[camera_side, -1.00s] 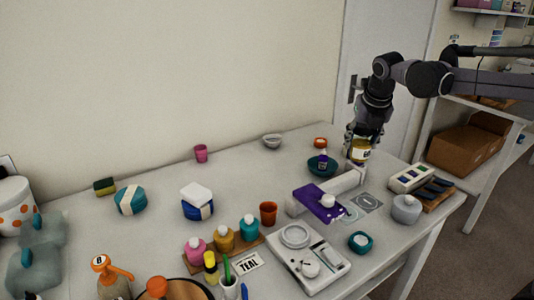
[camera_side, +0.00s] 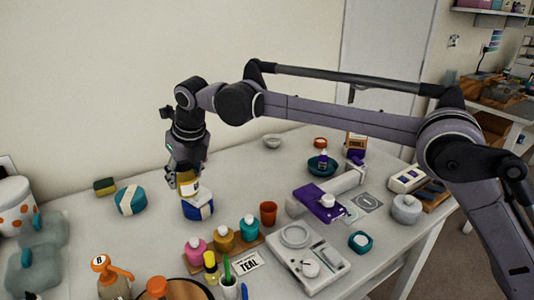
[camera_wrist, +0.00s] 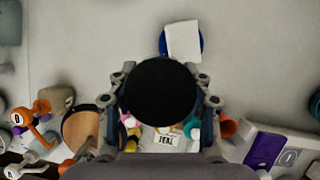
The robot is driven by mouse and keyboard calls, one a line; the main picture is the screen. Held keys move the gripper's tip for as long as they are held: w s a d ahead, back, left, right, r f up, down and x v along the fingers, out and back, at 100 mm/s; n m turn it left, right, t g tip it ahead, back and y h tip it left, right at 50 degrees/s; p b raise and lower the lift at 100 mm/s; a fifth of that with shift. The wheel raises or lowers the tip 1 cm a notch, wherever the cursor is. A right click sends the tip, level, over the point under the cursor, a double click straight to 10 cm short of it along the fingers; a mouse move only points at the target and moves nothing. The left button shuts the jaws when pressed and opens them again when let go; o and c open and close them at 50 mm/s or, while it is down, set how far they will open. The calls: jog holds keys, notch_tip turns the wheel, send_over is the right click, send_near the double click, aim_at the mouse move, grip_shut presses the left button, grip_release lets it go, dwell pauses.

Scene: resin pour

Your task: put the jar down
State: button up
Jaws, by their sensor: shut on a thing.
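The jar (camera_side: 189,187), amber with a pale label, hangs below my gripper (camera_side: 183,172) on the left half of the table. My gripper is shut on it. In the wrist view its dark round top (camera_wrist: 160,90) fills the space between the fingers (camera_wrist: 160,103). In the side view the jar overlaps the blue tub with a white cloth (camera_side: 199,210). In the wrist view that tub lies apart, beyond the jar. The jar appears upright and above the table; the exact gap under it cannot be told.
Pink, mustard and teal bottles (camera_side: 224,238) stand in a row with a TEAL card (camera_side: 247,262). An orange cup (camera_side: 268,213), a white scale (camera_side: 310,262) and a teal wrapped bundle (camera_side: 130,200) are nearby. Bare table (camera_side: 240,175) lies behind and right of the jar.

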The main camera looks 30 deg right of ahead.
jog(key=s+a+f+n, duration=0.1)
jog(key=a, duration=0.4)
jog(key=s+a+f+n, duration=0.1)
jog(key=s+a+f, duration=0.1)
jog(key=a, duration=0.4)
jog(key=shift+y, duration=0.4)
jog(key=shift+f, duration=3.75)
jog(key=shift+f, duration=0.1)
jog(key=o, duration=1.2)
